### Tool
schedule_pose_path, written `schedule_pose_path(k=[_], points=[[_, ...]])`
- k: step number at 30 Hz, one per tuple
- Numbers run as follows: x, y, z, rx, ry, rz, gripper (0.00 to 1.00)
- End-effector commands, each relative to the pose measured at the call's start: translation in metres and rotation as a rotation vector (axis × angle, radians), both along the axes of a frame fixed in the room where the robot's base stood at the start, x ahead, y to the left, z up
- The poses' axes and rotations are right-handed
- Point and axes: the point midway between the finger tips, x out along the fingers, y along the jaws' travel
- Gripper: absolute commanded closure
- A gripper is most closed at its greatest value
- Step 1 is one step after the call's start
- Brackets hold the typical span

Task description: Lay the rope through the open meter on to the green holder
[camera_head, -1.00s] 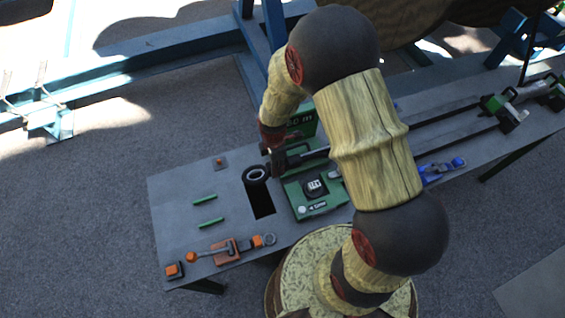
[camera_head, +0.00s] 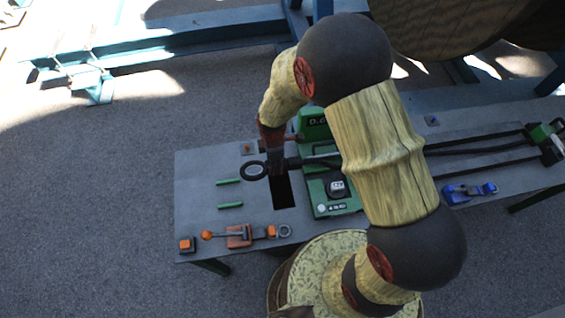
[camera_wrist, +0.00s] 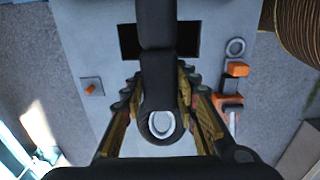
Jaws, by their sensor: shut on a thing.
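My gripper (camera_head: 272,163) is shut on the black rope (camera_wrist: 158,60) near its ringed end, with a finger on each side in the wrist view (camera_wrist: 160,85). The rope end's ring (camera_head: 254,171) points left above the grey table. The rope runs right across the green meter (camera_head: 325,208), whose display part (camera_head: 315,122) stands upright behind. My arm hides part of the rope and meter, so I cannot tell how it sits there. Two short green bars (camera_head: 229,181) lie on the table left of the ring. A green clamp-like part (camera_head: 548,143) stands at the far right, by the rope.
A dark rectangular slot (camera_head: 283,193) opens in the grey table (camera_head: 200,165) below the rope. An orange lever tool (camera_head: 238,238) and an orange button box (camera_head: 187,244) lie at the front left. A blue tool (camera_head: 470,190) lies at the right. The left table end is mostly clear.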

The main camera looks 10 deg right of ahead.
Motion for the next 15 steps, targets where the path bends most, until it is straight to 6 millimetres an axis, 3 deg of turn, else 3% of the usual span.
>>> schedule_pose_path(k=[15], points=[[0.001,0.052,0.0,0.001,-0.002,0.003,1.0]])
